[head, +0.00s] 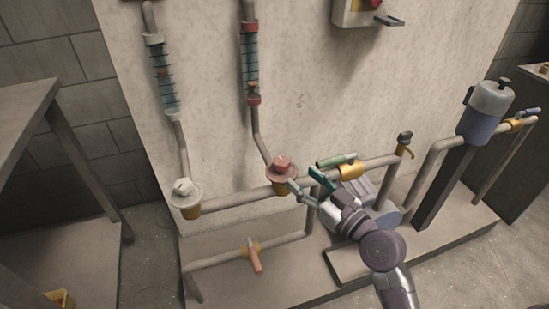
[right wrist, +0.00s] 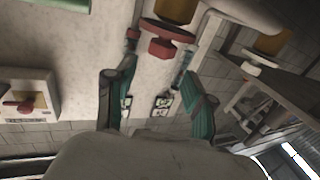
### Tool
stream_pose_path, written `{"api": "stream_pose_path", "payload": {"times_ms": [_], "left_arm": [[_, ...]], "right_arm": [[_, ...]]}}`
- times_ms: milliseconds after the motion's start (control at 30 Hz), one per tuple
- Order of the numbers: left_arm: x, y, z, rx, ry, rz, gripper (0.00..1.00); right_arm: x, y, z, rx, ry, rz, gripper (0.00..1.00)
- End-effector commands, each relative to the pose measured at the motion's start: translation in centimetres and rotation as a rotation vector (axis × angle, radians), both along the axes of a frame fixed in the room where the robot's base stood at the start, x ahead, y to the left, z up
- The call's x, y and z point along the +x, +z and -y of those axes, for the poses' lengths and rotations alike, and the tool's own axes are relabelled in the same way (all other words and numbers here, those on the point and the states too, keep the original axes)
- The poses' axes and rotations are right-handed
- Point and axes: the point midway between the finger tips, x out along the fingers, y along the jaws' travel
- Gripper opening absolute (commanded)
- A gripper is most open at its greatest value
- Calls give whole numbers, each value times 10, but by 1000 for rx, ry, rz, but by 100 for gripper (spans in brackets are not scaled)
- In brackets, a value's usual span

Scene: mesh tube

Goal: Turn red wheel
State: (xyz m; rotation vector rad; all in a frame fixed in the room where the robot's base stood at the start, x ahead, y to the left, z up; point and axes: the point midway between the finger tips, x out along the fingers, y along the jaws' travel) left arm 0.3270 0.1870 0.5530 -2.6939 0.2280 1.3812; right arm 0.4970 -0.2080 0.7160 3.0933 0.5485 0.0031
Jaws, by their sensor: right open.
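The red wheel (head: 281,173) is a round disc with a raised knob, on a yellow-collared valve on the horizontal pipe at the centre of the head view. My right gripper (head: 302,177) is open and empty just to the right of it, one fingertip close to the rim. I cannot tell whether it touches. In the right wrist view the red wheel (right wrist: 166,32) shows at the top, its knob between the two spread fingertips of my gripper (right wrist: 158,46). My left gripper is not in view.
A white wheel valve (head: 186,194) stands to the left on the same pipe. A green-handled valve (head: 337,160) is close right of my gripper, with a motor-like body (head: 378,208) below. An orange-handled valve (head: 254,258) sits lower. A wall box (head: 358,12) is above.

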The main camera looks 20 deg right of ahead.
Motion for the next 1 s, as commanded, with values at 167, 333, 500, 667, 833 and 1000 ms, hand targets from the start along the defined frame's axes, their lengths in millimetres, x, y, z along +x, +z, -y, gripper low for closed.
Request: {"api": "stream_pose_path", "payload": {"times_ms": [167, 333, 500, 667, 833, 1000], "left_arm": [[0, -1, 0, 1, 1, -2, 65], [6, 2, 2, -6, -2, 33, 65], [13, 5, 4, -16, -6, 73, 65], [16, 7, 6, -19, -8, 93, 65], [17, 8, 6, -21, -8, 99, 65], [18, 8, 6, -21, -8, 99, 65]], "right_arm": [[39, 1, -15, 7, -1, 2, 54], [70, 0, -26, 5, 0, -1, 54], [90, -1, -33, 2, -1, -2, 54], [98, -1, -36, 1, 0, -4, 54], [99, -1, -36, 0, -1, -3, 54], [99, -1, -36, 0, -1, -3, 42]]}}
